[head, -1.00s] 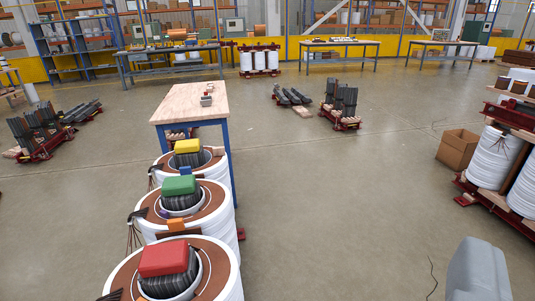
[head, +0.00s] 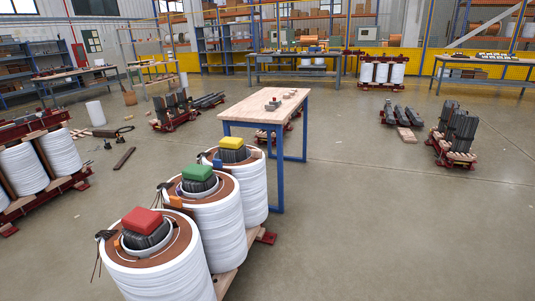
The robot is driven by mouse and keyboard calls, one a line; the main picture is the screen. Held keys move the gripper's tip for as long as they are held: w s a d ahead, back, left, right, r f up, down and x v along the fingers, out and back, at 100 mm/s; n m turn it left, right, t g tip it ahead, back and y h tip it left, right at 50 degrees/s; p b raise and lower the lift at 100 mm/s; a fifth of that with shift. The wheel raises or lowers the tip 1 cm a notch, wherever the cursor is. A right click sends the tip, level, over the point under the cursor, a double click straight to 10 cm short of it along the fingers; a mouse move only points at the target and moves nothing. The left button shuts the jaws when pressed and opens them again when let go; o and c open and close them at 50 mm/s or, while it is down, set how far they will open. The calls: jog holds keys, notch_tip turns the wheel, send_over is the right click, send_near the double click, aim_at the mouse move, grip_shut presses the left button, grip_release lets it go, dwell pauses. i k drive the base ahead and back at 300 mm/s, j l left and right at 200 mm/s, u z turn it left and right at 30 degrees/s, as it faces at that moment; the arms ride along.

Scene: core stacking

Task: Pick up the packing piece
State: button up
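A wooden table with blue legs (head: 250,108) stands near the middle. Several small grey and reddish items (head: 273,104) lie on its top, too small to tell which is a packing piece. In front of it stand three white coils in a row, with a red block (head: 142,220), a green block (head: 197,172) and a yellow block (head: 232,142) on their dark cores. Small orange and blue pieces sit on the brown coil tops, such as an orange piece (head: 176,201). My gripper is not in view.
More white coils on a red-framed base (head: 60,152) stand at the left edge. Loose bars and a dark plank (head: 124,158) lie on the floor there. Partly built dark cores (head: 458,130) stand at right. The floor at front right is clear.

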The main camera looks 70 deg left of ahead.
aim_at(255, 153)
jog(key=i+j+u, duration=0.15)
jog(key=i+u, duration=0.8)
jog(key=i+l+u, duration=0.3)
jog(key=i+u, duration=0.2)
jog(key=i+j+u, duration=0.15)
jog(key=i+u, duration=0.3)
jog(key=i+j+u, duration=0.1)
jog(key=u, duration=0.35)
jog(key=i+l+u, duration=0.1)
jog(key=i+u, duration=0.3)
jog(key=i+j+u, duration=0.2)
jog(key=i, duration=0.25)
jog(key=l, duration=0.1)
